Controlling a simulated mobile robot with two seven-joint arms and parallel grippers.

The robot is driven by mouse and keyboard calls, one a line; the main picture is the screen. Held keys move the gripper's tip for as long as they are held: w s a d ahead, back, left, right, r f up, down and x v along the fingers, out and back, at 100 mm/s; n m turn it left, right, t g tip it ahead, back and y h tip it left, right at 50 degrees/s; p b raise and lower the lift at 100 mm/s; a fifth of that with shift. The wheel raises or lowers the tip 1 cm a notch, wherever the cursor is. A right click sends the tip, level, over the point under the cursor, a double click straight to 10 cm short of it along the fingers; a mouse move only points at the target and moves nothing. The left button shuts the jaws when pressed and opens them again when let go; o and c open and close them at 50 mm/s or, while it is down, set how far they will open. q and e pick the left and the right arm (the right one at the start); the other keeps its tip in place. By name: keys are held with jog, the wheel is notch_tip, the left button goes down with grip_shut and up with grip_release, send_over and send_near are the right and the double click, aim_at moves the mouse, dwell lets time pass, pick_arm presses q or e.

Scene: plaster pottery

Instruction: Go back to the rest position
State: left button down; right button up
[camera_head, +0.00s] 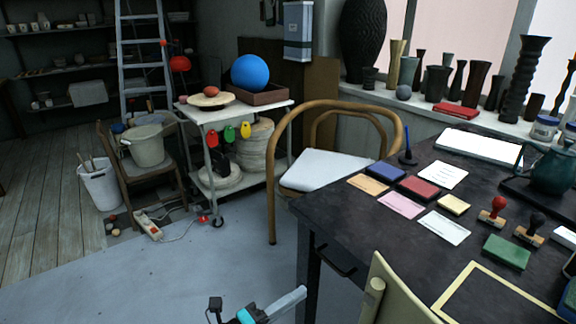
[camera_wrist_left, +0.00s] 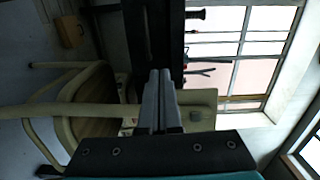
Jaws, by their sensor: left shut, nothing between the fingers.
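My left gripper (camera_head: 298,293) shows at the bottom of the head view, in front of the dark table's left end and above the blue-grey floor. Its grey fingers point up and to the right. In the left wrist view the two fingers (camera_wrist_left: 160,78) lie side by side with nothing between them, so the gripper is shut and empty. It touches nothing that I can see. My right gripper is in neither view.
The dark table (camera_head: 340,215) on the right carries stamps, ink pads and cards. A cream chair back (camera_head: 392,290) stands close to the right of my left gripper. A wooden armchair (camera_head: 325,170) stands behind the table. The floor (camera_head: 190,275) to the left is clear.

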pick_arm(q)
jog(key=s+a+f+n+t+y, duration=0.1)
jog(key=s+a+f+n+y, duration=0.2)
jog(key=a+f+n+y, duration=1.05)
jog(key=s+a+f+n+g, duration=0.15)
jog(key=s+n+g, duration=0.25)
jog(key=s+n, duration=0.45)
jog(key=s+a+f+n+g+p, duration=0.1)
jog(key=s+a+g+p, duration=0.1)
jog(key=s+p, duration=0.9)
jog(key=s+a+f+n+g+p, duration=0.1)
jog(key=s+g+p, duration=0.4)
jog(key=s+p, duration=0.6)
jog(key=s+a+n, duration=0.1)
jog(key=s+a, duration=0.1)
jog(key=s, duration=0.5)
jog(key=shift+a+f+n+y, duration=0.2)
jog(key=shift+f+n+y, duration=0.1)
jog(key=shift+y, duration=0.05)
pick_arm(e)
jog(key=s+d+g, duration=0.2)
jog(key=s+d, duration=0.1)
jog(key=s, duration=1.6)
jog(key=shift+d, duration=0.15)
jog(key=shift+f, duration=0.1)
